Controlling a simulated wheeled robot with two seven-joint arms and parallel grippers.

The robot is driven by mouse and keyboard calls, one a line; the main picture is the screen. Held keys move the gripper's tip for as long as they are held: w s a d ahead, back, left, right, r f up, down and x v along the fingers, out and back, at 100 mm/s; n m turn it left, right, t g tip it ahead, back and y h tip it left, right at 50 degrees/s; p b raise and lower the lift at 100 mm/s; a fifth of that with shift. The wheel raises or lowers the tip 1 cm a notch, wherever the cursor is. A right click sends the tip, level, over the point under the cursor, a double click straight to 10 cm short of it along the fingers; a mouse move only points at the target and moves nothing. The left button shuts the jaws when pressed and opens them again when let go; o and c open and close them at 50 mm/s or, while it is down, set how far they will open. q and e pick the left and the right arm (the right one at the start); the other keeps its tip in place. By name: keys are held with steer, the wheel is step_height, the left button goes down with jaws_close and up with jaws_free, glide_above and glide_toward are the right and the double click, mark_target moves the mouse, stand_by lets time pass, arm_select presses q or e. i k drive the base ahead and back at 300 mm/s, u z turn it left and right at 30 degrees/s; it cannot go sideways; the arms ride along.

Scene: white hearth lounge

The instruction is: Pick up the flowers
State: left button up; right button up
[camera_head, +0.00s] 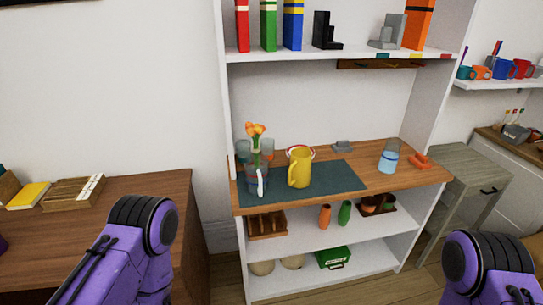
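The flowers (256,131) have orange blooms on green stems. They stand upright in a dark, see-through vase or glass (257,181) at the left end of the wooden shelf top. A white object (261,184) is in front of the vase. Both of my purple arms show at the bottom of the view, the left at lower left and the right at lower right. Neither gripper is in the picture, and both arms are well short of the flowers.
A yellow pitcher (300,169) stands right of the flowers on a dark mat (338,178). A blue-filled glass (388,160) and an orange object (420,162) are farther right. A wooden table (150,188) is at left. A grey side table (470,164) is at right.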

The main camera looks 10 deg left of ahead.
mark_target(252, 130)
steer(key=z, duration=0.2)
steer(key=i, duration=0.95)
steer(key=u, duration=0.35)
